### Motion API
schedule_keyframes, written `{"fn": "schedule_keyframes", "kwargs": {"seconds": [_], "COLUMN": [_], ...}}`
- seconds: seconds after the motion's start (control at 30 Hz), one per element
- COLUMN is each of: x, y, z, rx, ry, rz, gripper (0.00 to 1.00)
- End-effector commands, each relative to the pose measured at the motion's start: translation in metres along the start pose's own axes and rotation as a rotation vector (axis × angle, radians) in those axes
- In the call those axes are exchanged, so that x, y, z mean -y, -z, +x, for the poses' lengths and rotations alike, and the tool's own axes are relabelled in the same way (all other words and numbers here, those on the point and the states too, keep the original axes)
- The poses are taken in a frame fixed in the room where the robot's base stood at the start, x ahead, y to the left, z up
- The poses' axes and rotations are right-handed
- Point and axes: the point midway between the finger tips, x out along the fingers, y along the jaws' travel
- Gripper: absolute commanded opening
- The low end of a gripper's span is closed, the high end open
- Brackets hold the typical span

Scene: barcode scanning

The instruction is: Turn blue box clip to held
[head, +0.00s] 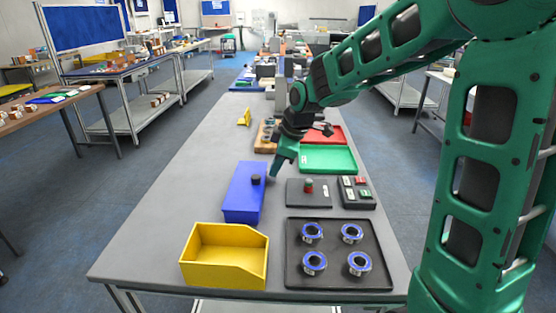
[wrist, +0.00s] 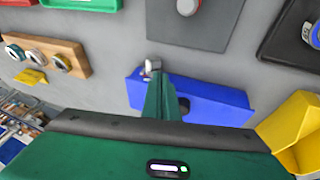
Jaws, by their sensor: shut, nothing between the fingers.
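The blue box (head: 243,198) lies on the grey table, long and low, with a dark round knob (head: 256,180) on top. In the wrist view the blue box (wrist: 218,100) lies behind my fingers, which partly cover the dark knob (wrist: 184,104). My gripper (head: 274,174) is shut and empty, pointing down by the box's right side. In the wrist view my gripper (wrist: 152,70) has its tips over the box's far end. A small silvery piece shows there; I cannot tell if it is the clip or my fingertips. Contact and the clip's position are unclear.
A yellow bin (head: 226,279) stands in front of the box. A black tray (head: 337,281) with several blue-rimmed rings, a dark plate with a red button (head: 309,187), a button box (head: 357,193) and a green tray (head: 328,160) stand right. The table left of the box is clear.

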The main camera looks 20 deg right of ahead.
Motion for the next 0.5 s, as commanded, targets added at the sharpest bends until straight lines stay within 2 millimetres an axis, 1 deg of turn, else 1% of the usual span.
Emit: {"fn": "schedule_keyframes", "kwargs": {"seconds": [0.03, 0.2, 0.5], "x": [-0.003, -0.010, -0.013], "y": [-0.002, -0.005, -0.006], "z": [0.006, 0.017, 0.020], "rx": [0.001, 0.001, 0.000], "ry": [0.002, 0.001, -0.001], "rz": [0.002, 0.002, 0.001], "gripper": [0.00, 0.00, 0.00]}}
